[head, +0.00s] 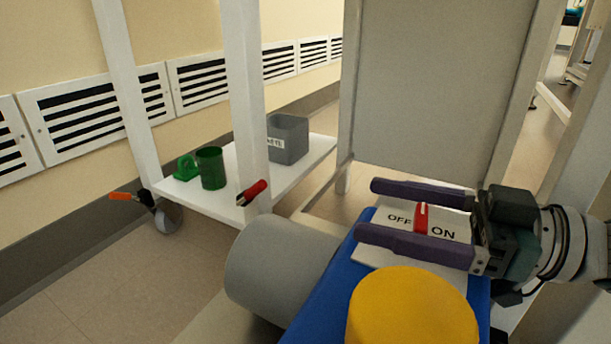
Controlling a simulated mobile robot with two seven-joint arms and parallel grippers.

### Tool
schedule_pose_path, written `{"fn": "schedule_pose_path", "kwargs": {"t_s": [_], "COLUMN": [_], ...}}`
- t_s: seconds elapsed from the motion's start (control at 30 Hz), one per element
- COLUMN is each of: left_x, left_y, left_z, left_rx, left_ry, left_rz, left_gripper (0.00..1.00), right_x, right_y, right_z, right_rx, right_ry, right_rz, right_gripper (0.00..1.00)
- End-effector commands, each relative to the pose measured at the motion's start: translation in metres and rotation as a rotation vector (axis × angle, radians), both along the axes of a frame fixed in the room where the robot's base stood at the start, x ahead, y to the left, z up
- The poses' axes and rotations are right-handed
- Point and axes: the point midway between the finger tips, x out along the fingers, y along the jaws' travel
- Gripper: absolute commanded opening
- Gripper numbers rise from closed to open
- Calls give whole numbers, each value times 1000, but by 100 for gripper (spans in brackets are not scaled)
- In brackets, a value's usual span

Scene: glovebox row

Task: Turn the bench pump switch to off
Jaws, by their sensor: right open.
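The bench pump switch is a red lever (422,217) on a pale plate (380,258) marked OFF on the left and ON on the right. The lever stands between the two words. The plate sits on a blue body (327,299). My right gripper (366,208) comes in from the right. Its two purple fingers are spread, one on the far side and one on the near side of the lever, with the lever between them. I cannot tell whether either finger touches it. The near finger hides part of the plate. My left gripper is not in view.
A yellow cylinder (411,308) stands close in front of the switch plate. A grey cylinder (281,264) lies to the left. Further left, a white cart (222,203) holds a green cup (210,168), a green object (186,167) and a grey bin (289,139).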

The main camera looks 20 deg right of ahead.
Motion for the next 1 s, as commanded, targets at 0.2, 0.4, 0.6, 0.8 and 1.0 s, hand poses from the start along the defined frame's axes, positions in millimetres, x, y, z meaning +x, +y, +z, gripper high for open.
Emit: {"fn": "schedule_pose_path", "kwargs": {"t_s": [0.2,0.4,0.6,0.8,1.0], "left_x": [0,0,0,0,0], "left_y": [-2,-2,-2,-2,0], "left_z": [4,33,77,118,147], "left_rx": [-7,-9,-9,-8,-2], "left_ry": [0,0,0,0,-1], "left_rz": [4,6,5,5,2], "left_gripper": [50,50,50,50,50], "right_x": [0,0,0,0,0], "right_y": [0,0,0,0,0], "right_z": [4,38,91,143,183], "right_rx": [1,1,-1,0,0], "right_ry": [-1,-1,-1,0,0], "right_rz": [0,1,0,1,1], "right_gripper": [90,90,90,90,90]}}
